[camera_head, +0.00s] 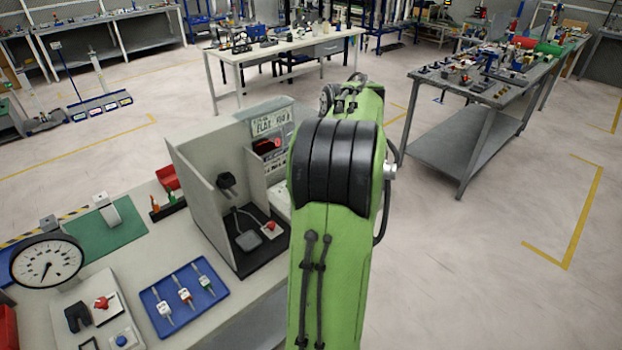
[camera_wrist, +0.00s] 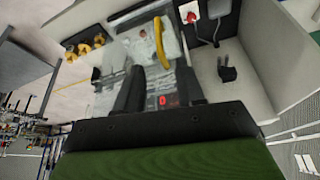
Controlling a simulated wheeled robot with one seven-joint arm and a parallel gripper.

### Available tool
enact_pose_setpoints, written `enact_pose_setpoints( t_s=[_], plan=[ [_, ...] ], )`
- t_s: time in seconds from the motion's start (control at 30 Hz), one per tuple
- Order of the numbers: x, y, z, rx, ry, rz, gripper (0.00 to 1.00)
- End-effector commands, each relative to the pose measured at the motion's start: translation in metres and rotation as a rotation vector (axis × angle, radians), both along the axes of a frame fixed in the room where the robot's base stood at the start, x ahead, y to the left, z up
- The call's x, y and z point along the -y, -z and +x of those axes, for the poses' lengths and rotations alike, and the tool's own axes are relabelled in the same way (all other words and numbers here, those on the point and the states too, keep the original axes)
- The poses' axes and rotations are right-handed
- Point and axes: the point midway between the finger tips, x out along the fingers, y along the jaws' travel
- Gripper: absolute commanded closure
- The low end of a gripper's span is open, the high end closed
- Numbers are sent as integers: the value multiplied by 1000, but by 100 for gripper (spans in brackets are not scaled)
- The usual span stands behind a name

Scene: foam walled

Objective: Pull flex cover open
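In the wrist view a clear, see-through cover (camera_wrist: 112,62) with a curved yellow handle (camera_wrist: 160,43) lies ahead of my gripper. My gripper (camera_wrist: 158,76) is open, with its two dark fingers apart. The yellow handle lines up with the gap between the fingers, beyond their tips; I see no contact. A red lit digit (camera_wrist: 163,101) shows between the fingers. In the head view my green arm hides the gripper and the cover. A box with a lettered sign (camera_head: 270,124) stands just left of the arm.
A grey walled booth (camera_head: 206,195) with a black floor stands left of my arm; it also shows in the wrist view (camera_wrist: 258,72). A blue tray (camera_head: 184,300), a round dial (camera_head: 46,262) and a green mat (camera_head: 105,232) are on the bench. Floor to the right is clear.

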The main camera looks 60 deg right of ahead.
Motion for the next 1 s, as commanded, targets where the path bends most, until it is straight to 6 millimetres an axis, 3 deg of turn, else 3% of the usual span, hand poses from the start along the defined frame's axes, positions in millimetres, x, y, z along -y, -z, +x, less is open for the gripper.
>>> enact_pose_setpoints(
  t_s=[0.03,0.1,0.23,0.9,1.0],
  plan=[
    [-2,-16,-4,2,1,-3,62],
    [-5,-30,-10,1,1,-3,62],
    [-8,-46,-16,2,0,-1,62],
    [-9,-48,-17,0,0,1,62],
    [-24,-53,-7,8,-19,0,62]
  ],
)
